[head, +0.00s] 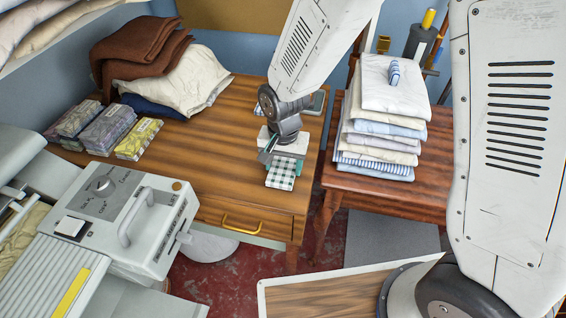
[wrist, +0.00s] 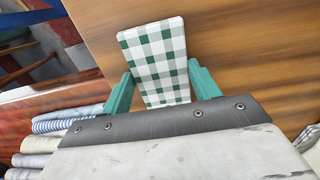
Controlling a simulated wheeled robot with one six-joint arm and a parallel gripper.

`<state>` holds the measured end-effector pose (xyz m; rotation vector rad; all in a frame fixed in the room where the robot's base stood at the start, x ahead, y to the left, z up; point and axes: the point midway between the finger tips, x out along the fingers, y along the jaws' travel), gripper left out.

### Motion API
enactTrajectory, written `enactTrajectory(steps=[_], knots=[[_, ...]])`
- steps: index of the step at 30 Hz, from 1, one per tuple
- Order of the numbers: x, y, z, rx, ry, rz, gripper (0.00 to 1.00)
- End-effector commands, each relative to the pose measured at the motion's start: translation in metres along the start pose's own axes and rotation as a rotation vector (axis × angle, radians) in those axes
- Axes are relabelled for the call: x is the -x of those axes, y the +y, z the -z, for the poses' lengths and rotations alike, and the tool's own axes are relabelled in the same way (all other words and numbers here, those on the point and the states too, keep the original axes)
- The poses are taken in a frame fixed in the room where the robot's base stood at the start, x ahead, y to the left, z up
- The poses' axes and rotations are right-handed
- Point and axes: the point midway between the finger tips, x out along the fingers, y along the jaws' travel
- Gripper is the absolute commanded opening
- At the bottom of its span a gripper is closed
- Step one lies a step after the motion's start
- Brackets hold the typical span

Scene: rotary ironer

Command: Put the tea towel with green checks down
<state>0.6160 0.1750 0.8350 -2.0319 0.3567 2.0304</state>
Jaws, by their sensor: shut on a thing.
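The tea towel with green checks (head: 283,174) is a folded, flat white and dark green rectangle near the right front of the wooden table (head: 215,165). It also shows in the wrist view (wrist: 155,52), between the two teal fingers. My gripper (head: 268,157) is shut on it, and the wrist view shows a finger on each side of its near part (wrist: 161,78). The towel is over the tabletop; I cannot tell whether it touches the wood. My gripper and wrist hide its rear part in the head view.
Patterned cloth bundles (head: 108,130), brown blankets (head: 140,50) and a cream cloth (head: 188,78) lie at the table's left and back. The ironer (head: 130,215) stands at front left. A linen stack (head: 378,140) stands on a right side table (head: 425,170). The table's middle is clear.

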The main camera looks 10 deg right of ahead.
Motion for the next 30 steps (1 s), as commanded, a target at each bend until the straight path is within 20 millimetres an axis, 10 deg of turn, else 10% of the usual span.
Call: enactTrajectory(steps=[2,3,5,17,30], knots=[[-0.002,-0.001,0.000,0.001,0.000,0.000,0.35],[-0.003,-0.001,-0.001,0.002,0.000,0.000,0.66],[-0.002,-0.001,-0.001,0.002,0.000,0.000,0.83],[0.006,-0.002,-0.001,0.004,0.001,0.001,0.83],[0.093,-0.002,-0.001,0.004,0.004,0.003,0.83]])
